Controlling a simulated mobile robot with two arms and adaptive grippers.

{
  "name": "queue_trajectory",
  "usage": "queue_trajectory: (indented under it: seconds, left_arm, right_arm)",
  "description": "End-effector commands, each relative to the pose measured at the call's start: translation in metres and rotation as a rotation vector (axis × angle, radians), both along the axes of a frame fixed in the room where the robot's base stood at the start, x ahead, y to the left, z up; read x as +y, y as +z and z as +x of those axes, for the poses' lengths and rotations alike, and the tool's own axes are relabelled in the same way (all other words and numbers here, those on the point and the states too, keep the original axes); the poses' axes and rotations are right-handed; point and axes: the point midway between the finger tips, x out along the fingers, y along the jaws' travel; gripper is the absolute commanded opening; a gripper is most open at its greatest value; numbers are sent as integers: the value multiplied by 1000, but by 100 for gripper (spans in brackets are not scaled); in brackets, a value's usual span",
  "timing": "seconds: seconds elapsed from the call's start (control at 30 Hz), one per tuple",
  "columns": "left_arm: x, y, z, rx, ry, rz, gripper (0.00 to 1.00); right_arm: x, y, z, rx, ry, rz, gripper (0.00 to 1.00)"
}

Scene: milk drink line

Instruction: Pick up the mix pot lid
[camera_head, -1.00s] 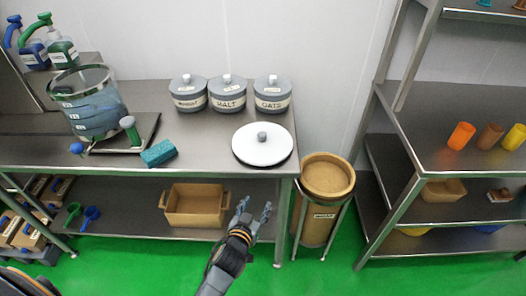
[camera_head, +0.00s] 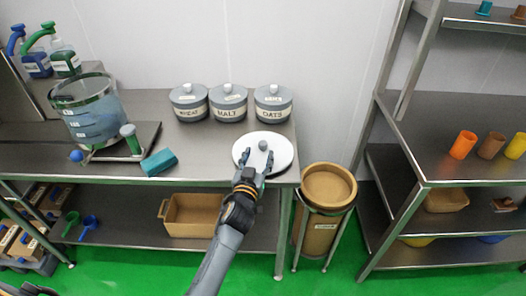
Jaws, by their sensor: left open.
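The mix pot lid (camera_head: 279,144) is a white disc with a grey knob (camera_head: 263,145), lying flat on the steel table near its front right corner. My left gripper (camera_head: 257,162) is open at the front part of the lid, its fingers pointing at the knob. From this angle I cannot tell whether the fingers touch the knob or the lid. The clear mix pot (camera_head: 92,112) with a dark rim and bluish scale marks stands at the left of the table.
Wheat (camera_head: 188,103), malt (camera_head: 228,103) and oats (camera_head: 273,104) canisters stand behind the lid. A teal sponge (camera_head: 159,162) lies left along the front edge. A round tan bin (camera_head: 328,186) stands right of the table, and a shelf rack (camera_head: 440,172) beyond it.

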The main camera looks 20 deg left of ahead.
Motion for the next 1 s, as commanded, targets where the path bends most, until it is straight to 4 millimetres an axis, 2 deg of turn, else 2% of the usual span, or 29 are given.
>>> queue_trajectory:
  seconds: [0.3,0.63,0.9,1.0]
  left_arm:
    - [2,-2,42,-1,1,0,53]
    - [3,-3,47,0,0,0,53]
    - [3,-3,47,0,0,0,0]
    - [2,-2,47,-1,-1,0,0]
  right_arm:
    - [11,3,-2,3,1,13,40]
    - [10,3,-2,3,2,12,40]
    - [5,3,-2,2,3,5,40]
    - [3,3,-2,2,1,4,40]
